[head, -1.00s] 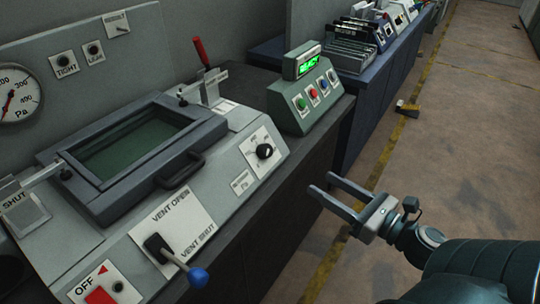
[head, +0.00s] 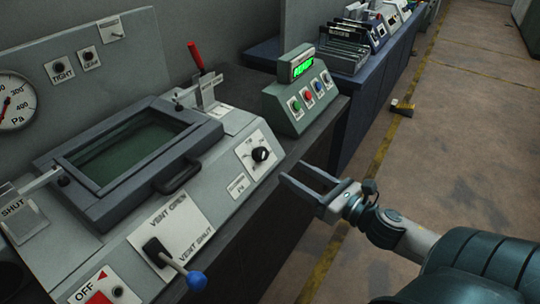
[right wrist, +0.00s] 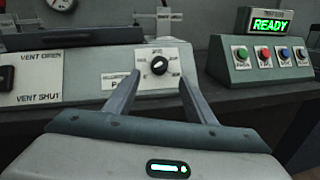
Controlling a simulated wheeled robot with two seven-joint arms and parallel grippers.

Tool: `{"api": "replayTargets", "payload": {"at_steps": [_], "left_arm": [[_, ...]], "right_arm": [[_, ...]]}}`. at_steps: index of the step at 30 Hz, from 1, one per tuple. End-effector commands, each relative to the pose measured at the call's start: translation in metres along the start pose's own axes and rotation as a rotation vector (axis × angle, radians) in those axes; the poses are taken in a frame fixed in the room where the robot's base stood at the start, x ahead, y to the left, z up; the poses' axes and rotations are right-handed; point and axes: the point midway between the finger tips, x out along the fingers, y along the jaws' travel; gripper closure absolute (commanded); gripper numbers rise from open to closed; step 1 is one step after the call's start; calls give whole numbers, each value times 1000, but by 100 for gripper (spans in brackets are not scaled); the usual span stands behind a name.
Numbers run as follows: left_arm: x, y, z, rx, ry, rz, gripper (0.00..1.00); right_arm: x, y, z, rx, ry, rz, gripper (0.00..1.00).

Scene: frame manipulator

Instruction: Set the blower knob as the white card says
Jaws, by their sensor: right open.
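The black blower knob (head: 261,154) sits on a white dial plate on the sloped front of the grey bench unit. It also shows in the right wrist view (right wrist: 159,65), between my finger tips. The dial's labels and the knob's exact setting are too small to read surely. A small white card (head: 238,185) is just left of and below the dial; it shows in the right wrist view (right wrist: 118,79), partly behind a finger, its text unreadable. My right gripper (head: 293,171) is open and empty, in front of the knob and apart from it. My left gripper is not in view.
A vent lever with a blue ball end (head: 196,281) juts out at the front left. The lidded window's dark handle (head: 178,173) is left of the dial. A green button box (head: 302,95) reading READY stands to the right. Open floor lies right.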

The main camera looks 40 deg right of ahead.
Motion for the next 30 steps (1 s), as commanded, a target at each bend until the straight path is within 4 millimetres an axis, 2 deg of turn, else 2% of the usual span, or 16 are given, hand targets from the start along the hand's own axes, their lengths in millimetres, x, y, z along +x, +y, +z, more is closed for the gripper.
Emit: {"api": "replayTargets", "payload": {"at_steps": [13,17,22,30], "left_arm": [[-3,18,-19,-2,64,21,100],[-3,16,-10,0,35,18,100],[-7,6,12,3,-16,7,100],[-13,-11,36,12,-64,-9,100]], "right_arm": [[50,0,2,0,-1,0,50],[65,0,2,-1,-2,0,50],[82,0,2,-1,-1,1,50],[98,0,1,0,0,1,50]]}}
